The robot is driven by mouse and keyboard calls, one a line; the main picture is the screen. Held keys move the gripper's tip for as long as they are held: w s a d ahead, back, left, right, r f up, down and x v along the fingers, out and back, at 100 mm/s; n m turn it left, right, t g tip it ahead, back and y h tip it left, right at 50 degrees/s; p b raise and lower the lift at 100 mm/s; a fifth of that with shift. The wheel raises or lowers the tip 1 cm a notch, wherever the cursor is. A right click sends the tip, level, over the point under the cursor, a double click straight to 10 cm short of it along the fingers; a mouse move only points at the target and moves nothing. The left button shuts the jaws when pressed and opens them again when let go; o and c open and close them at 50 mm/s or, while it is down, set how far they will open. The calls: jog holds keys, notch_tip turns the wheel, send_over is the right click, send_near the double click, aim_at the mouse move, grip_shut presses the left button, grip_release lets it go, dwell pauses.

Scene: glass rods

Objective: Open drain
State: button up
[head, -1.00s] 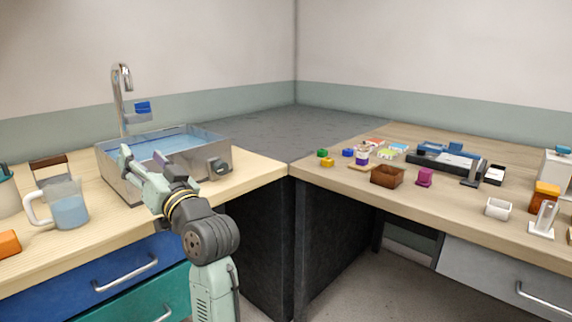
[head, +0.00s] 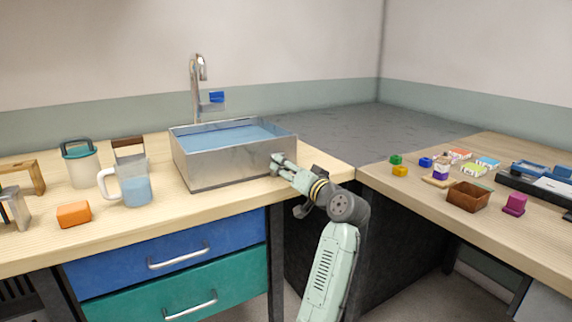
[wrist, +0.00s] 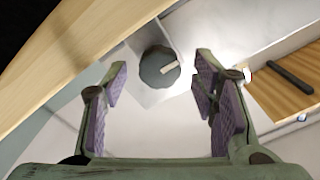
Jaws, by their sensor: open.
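The metal sink (head: 225,167) stands on the left counter and holds blue water (head: 235,135). In the wrist view a round dark grey knob (wrist: 158,68) with a pale pointer mark sits on a light plate. In the head view the knob on the sink's front right is mostly hidden by my gripper (head: 275,163). My gripper also fills the lower wrist view (wrist: 160,105), its purple-padded fingers spread apart and empty. The knob lies ahead of the gap between them; I cannot tell how near it is.
A faucet (head: 197,85) rises behind the sink. A glass pitcher (head: 135,188), a teal-lidded jar (head: 82,165) and an orange block (head: 74,214) stand to its left. The right counter holds a brown box (head: 468,196) and small coloured blocks. Bare wood lies before the sink.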

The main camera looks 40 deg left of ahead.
jog(key=shift+x, duration=1.1)
jog(key=shift+c, duration=0.5)
jog(key=c, duration=1.1)
jog(key=shift+o, duration=0.2)
